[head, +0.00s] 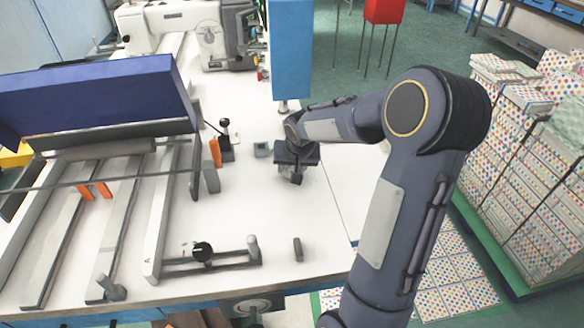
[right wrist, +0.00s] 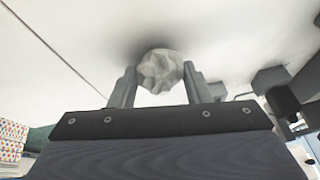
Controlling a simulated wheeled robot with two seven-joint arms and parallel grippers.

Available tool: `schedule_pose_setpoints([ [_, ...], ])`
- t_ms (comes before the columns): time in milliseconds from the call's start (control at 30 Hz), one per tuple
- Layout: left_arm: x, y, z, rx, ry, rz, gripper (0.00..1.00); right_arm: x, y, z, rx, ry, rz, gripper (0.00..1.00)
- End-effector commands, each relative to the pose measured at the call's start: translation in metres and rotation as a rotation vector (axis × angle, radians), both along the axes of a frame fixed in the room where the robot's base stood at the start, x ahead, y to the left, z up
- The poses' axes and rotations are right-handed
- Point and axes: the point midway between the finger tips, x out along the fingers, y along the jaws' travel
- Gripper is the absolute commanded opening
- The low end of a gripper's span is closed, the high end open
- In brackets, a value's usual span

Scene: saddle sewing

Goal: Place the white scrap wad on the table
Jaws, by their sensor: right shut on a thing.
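The white scrap wad (right wrist: 160,72) is a crumpled, roundish lump between the two fingers of my right gripper (right wrist: 158,84) in the right wrist view. The fingers press on it from both sides. The white table top (right wrist: 70,35) lies close behind the wad, with a dark shadow around it; I cannot tell whether they touch. In the head view my right gripper (head: 293,176) points down over the white table (head: 225,205), right of its middle. The wad is hidden there. My left gripper is not in view.
A grey frame with rails (head: 110,225) and a dark blue box (head: 95,95) fill the table's left side. A sewing machine (head: 205,35) stands at the back. A small grey block (head: 262,149) and a dark grey piece (head: 298,249) lie near my right gripper.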

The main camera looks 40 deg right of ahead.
Motion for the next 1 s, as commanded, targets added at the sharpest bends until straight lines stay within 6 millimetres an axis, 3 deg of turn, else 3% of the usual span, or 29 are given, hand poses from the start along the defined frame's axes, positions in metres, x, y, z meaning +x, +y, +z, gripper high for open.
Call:
schedule_pose_setpoints([
  [400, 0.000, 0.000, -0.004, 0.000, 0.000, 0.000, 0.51, 0.000, 0.000, -0.009, 0.000, -0.002, -0.001, 0.23],
  [433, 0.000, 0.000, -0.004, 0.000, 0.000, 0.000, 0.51, 0.000, 0.000, -0.009, 0.000, -0.002, -0.001, 0.45],
  [600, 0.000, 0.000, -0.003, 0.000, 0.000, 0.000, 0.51, 0.000, 0.000, -0.007, 0.000, -0.002, -0.001, 0.66],
  [1000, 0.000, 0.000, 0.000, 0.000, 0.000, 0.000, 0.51, -0.002, 0.001, 0.002, -0.001, -0.004, -0.001, 0.66],
])
